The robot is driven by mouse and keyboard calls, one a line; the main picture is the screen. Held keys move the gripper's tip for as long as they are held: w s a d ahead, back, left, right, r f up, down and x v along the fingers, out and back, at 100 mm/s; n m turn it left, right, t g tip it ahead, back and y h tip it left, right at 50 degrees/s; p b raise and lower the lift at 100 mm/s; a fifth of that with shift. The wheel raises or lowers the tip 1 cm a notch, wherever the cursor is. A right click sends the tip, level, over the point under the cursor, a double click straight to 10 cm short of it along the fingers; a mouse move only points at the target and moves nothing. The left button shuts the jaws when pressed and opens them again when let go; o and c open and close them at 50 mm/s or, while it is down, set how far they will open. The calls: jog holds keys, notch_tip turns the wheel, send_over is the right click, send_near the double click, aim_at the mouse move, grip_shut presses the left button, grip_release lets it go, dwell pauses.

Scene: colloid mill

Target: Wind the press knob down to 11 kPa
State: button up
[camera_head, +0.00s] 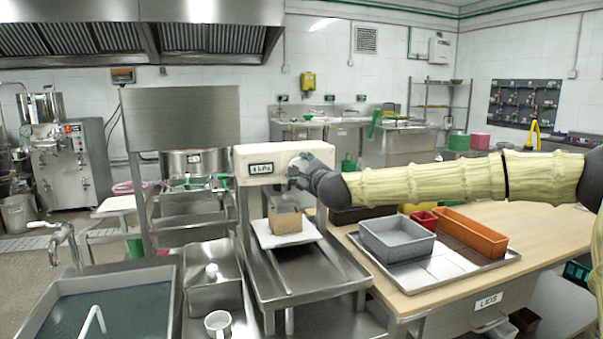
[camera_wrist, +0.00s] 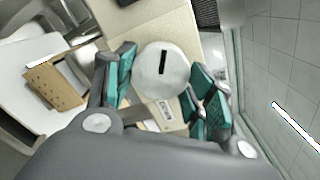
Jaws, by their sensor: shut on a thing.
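The press (camera_head: 247,193) has a cream head with a small display (camera_head: 261,168) on its front, which appears to read 4 kPa. The white round press knob (camera_wrist: 150,84) carries a black index mark and sits between the green finger pads in the wrist view. My gripper (camera_head: 297,177) is shut on the knob, at the right side of the display; its fingers hide much of the knob in the head view. A tan perforated block or box (camera_head: 286,221) stands on a white board (camera_head: 262,236) below the press head. It also shows in the wrist view (camera_wrist: 52,88).
A wooden table (camera_head: 545,225) to the right bears a metal tray (camera_head: 440,275) with a grey bin (camera_head: 398,240) and an orange bin (camera_head: 470,232). A sink (camera_head: 60,300) is at the front left. My arm spans above the table.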

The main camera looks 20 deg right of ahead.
jog(key=shift+d, duration=0.15)
jog(key=o, duration=1)
jog(key=s, duration=1.2)
jog(key=shift+d+r, duration=0.2)
jog(key=shift+d, duration=0.1)
